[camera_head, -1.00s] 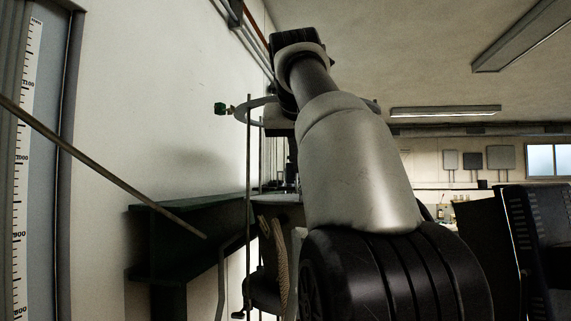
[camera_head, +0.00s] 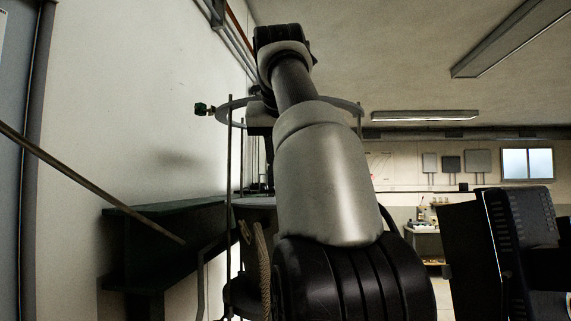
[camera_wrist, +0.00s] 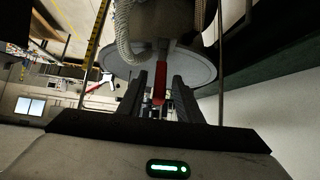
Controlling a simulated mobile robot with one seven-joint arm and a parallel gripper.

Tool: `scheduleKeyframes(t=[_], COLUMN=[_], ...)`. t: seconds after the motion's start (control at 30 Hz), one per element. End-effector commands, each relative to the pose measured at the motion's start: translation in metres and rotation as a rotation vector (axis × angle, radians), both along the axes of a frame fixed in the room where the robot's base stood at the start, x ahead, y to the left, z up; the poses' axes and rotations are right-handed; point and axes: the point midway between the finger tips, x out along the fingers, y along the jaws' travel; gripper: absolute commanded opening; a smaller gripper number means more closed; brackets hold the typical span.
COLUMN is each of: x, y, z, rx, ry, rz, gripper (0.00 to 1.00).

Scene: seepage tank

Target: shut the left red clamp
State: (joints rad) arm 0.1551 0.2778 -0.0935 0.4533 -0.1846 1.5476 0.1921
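In the wrist view, a red clamp handle (camera_wrist: 160,84) hangs below a round grey plate (camera_wrist: 196,68). My gripper (camera_wrist: 159,84) is open, with its two dark fingers on either side of that handle. I see gaps between the handle and the fingers, so it does not look gripped. A second red part (camera_wrist: 98,87) shows farther left. I cannot tell from these frames which one is the left clamp. In the head view my arm hides the clamps.
In the head view, a grey ring (camera_head: 236,109) on thin upright rods (camera_head: 229,160) stands behind my arm. A dark green bench (camera_head: 150,222) lines the left wall. A slanted rod (camera_head: 90,181) crosses at left. A pale hose (camera_wrist: 125,35) hangs in the wrist view.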

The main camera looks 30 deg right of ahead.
Motion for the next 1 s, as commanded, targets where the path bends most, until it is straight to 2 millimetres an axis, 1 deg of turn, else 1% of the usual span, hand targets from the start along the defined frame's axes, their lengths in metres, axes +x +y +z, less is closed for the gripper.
scheduleKeyframes(t=[0.27,0.47,0.53,0.57,0.9,1.0], x=[-0.003,-0.016,-0.023,-0.03,-0.091,-0.106], y=[0.001,0.009,0.013,0.017,0.052,0.06], z=[0.003,0.015,0.019,0.017,0.017,0.017], rx=[-0.001,-0.002,-0.002,-0.002,0.0,0.0], ry=[-0.002,-0.003,-0.004,-0.004,-0.002,-0.002], rz=[0.0,0.001,0.002,0.004,0.006,0.004], gripper=[0.32,0.32,0.32,0.32,0.32,0.32])
